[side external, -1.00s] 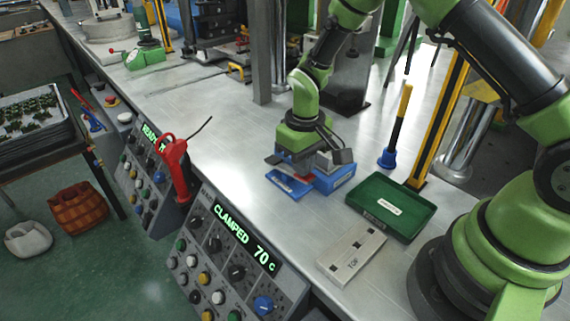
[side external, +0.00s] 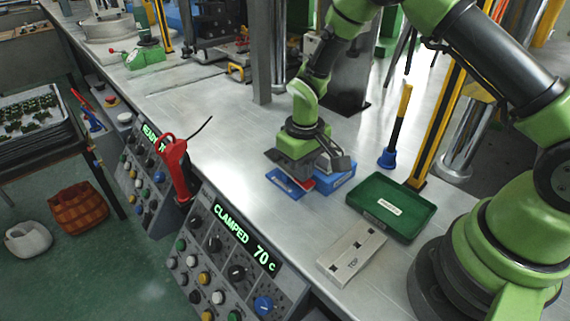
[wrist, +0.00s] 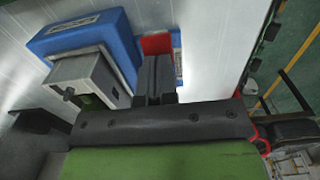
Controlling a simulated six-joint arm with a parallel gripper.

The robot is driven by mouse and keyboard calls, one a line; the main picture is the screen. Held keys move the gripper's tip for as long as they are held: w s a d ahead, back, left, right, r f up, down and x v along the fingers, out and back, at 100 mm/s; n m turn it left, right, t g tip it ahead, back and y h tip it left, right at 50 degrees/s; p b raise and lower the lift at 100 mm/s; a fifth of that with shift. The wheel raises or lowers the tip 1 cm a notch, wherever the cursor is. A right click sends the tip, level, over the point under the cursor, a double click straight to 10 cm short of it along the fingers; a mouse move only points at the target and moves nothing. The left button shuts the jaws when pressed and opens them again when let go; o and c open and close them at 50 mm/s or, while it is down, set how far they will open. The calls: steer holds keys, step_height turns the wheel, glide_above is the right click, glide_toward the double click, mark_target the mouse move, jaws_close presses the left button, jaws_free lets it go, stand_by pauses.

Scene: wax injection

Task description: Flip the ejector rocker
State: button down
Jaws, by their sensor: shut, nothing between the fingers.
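A red part, apparently the ejector rocker (wrist: 156,43), shows in the wrist view on a blue base plate (wrist: 177,55) with a white label. The plate also shows in the side view (side external: 286,184), under my gripper. My gripper (wrist: 155,78) is shut and empty, with its dark fingers together. In the wrist view the fingertips overlap the near edge of the red part; whether they touch it I cannot tell. In the side view the gripper body hides most of the red part and the fingertips. Which way the rocker is tipped is not clear.
A blue block (side external: 337,179) with a grey metal box (wrist: 88,76) on it stands close beside the fingers. The bench left of the plate is clear.

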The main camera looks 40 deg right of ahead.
steer(key=shift+r, duration=3.5)
